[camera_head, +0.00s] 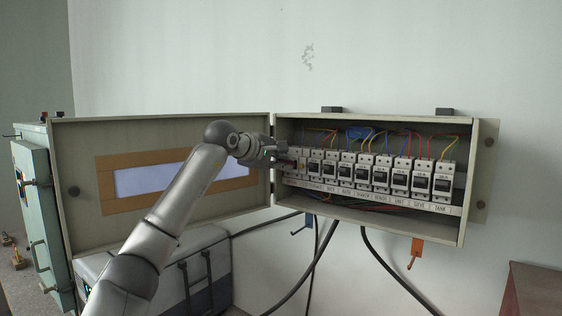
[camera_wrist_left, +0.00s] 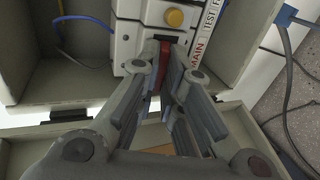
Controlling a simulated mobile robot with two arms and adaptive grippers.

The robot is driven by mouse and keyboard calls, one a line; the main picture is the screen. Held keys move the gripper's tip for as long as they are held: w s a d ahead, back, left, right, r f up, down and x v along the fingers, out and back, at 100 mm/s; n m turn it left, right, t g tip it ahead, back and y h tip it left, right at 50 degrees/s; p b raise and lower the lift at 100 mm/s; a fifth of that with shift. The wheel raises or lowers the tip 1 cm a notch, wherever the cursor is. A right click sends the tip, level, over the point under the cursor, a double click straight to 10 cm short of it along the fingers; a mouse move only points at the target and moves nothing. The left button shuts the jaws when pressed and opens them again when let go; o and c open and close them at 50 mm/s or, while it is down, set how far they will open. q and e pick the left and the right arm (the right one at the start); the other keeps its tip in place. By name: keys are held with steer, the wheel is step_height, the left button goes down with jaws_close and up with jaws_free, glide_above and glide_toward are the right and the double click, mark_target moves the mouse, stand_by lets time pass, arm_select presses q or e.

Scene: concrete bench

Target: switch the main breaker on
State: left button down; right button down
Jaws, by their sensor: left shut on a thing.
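The open breaker box (camera_head: 372,212) on the wall holds a row of breakers with small labels. My left gripper (camera_head: 288,161) reaches the left end of that row and hides part of the first breaker. In the left wrist view my left gripper (camera_wrist_left: 167,60) is shut on the red handle (camera_wrist_left: 165,53) of the main breaker (camera_wrist_left: 128,40). A MAIN label (camera_wrist_left: 200,48) sits beside it. A yellow round button (camera_wrist_left: 174,17) is on the breaker's face. The fingers cover most of the handle, so its exact position is hard to tell.
The box door (camera_head: 75,165) is swung open to the left, behind my left arm. Coloured wires run above the breakers. Black cables hang below the box.

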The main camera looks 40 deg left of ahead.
arm_select(q)
steer(key=c, duration=1.6)
jaws_free()
steer(key=v, duration=1.2)
